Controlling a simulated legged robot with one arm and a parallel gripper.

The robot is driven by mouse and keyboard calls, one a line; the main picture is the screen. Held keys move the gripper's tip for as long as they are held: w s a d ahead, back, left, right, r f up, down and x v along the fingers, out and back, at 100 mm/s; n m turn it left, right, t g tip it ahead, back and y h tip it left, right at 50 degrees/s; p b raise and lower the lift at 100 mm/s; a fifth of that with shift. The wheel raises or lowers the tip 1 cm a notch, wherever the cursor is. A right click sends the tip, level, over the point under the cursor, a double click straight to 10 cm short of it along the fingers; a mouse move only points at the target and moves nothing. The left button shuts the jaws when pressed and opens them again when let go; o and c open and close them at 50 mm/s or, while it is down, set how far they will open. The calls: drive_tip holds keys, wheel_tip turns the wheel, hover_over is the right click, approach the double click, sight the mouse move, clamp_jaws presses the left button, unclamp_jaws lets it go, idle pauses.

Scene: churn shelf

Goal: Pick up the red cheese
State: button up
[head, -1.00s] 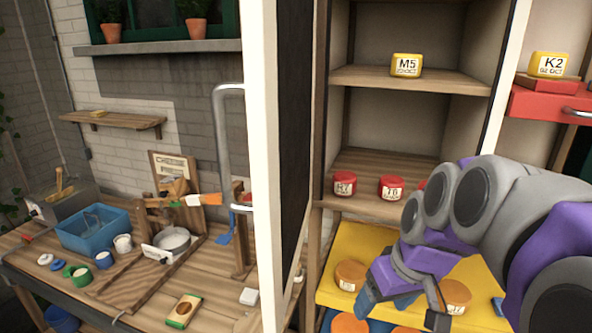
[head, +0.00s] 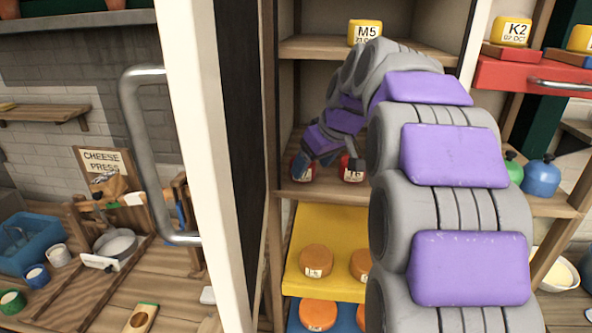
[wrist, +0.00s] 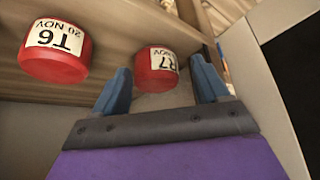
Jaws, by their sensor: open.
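Two red cheeses sit on the middle shelf. The one labelled R7 (wrist: 155,72) shows between my fingertips in the wrist view, with visible gaps on both sides. It also shows in the head view (head: 303,171), partly hidden by my gripper. The one labelled T6 (wrist: 54,56) is to its left in the wrist view and to its right in the head view (head: 352,171). My gripper (wrist: 160,66) is open and empty, with its blue fingers on either side of the R7 cheese. Any further red cheese would be hidden behind my arm.
A yellow M5 cheese (head: 364,31) is on the shelf above. Orange cheeses (head: 316,260) lie on yellow and blue boards below. A white door (head: 205,150) with a metal handle stands open at left. A red drawer (head: 530,76) is at right.

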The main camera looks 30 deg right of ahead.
drive_tip(key=shift+w+d, duration=0.75)
drive_tip(key=shift+d, duration=0.35)
drive_tip(key=shift+w+a, duration=0.2)
drive_tip(key=shift+w, duration=0.15)
drive_tip(key=w+a+f, duration=0.2)
drive_tip(key=shift+w+a+b, duration=0.15)
drive_tip(key=shift+w+b, duration=0.15)
drive_tip(key=shift+b, duration=0.05)
drive_tip(key=shift+w+f, duration=0.25)
drive_tip(key=shift+f, duration=0.1)
drive_tip(key=shift+w+d, duration=0.15)
drive_tip(key=shift+d, duration=0.4)
drive_tip(key=c, duration=0.3)
drive_tip(key=shift+a, duration=0.35)
drive_tip(key=c, duration=0.4)
drive_tip(key=shift+c, duration=0.2)
drive_tip(key=shift+d+r, duration=0.1)
drive_tip(key=shift+r, duration=0.1)
